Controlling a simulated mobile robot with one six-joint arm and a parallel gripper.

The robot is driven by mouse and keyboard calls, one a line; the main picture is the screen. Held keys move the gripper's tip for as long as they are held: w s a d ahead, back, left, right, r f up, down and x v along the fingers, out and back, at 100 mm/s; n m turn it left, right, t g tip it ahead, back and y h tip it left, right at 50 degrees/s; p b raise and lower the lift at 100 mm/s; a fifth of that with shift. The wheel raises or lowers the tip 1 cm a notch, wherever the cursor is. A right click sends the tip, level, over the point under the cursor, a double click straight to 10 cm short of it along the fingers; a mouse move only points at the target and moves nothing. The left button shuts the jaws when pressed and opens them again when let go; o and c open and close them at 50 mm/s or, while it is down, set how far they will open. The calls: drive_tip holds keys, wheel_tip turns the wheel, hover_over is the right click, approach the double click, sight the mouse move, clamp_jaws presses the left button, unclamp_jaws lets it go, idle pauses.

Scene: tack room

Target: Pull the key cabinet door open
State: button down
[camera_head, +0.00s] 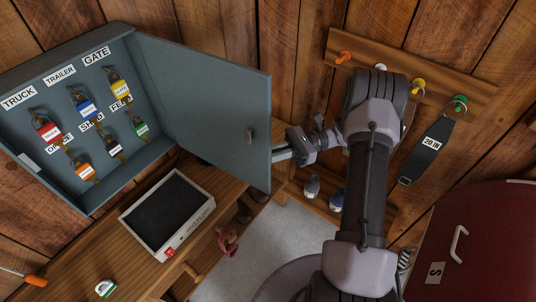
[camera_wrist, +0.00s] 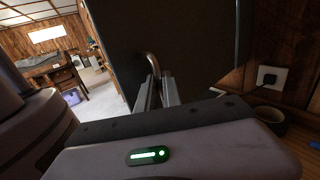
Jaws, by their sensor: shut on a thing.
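The key cabinet (camera_head: 70,62) is grey-blue and hangs on the wood wall at the left of the head view. Its door (camera_head: 205,95) stands wide open, swung out to the right, with its inner face and a small catch (camera_head: 250,136) showing. Labelled keys on coloured tags hang inside. My gripper (camera_head: 279,155) is at the door's free edge on the outer side, its tips partly hidden by the door. In the wrist view, the gripper fingers (camera_wrist: 158,92) are shut on the curved metal door handle (camera_wrist: 152,63), with the dark outer door face (camera_wrist: 190,45) behind.
A bench (camera_head: 205,258) runs below the cabinet, with a screen-like tray (camera_head: 168,213) and an orange-handled tool (camera_head: 35,281) on it. A peg rail (camera_head: 460,85) with a hanging strap (camera_head: 427,150) is at the right. A red chest (camera_head: 490,245) stands lower right. A wall socket (camera_wrist: 269,78) is near the door.

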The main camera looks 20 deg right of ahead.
drive_tip(key=c, duration=1.7)
unclamp_jaws()
drive_tip(key=shift+w+a, duration=0.15)
drive_tip(key=shift+o, duration=0.9)
drive_tip(key=shift+w+a+f, duration=0.1)
drive_tip(key=shift+w, duration=0.1)
drive_tip(key=shift+s, duration=0.2)
drive_tip(key=d+p, duration=0.1)
drive_tip(key=d, duration=1.1)
drive_tip(key=shift+s, duration=0.35)
drive_tip(key=shift+d, duration=0.1)
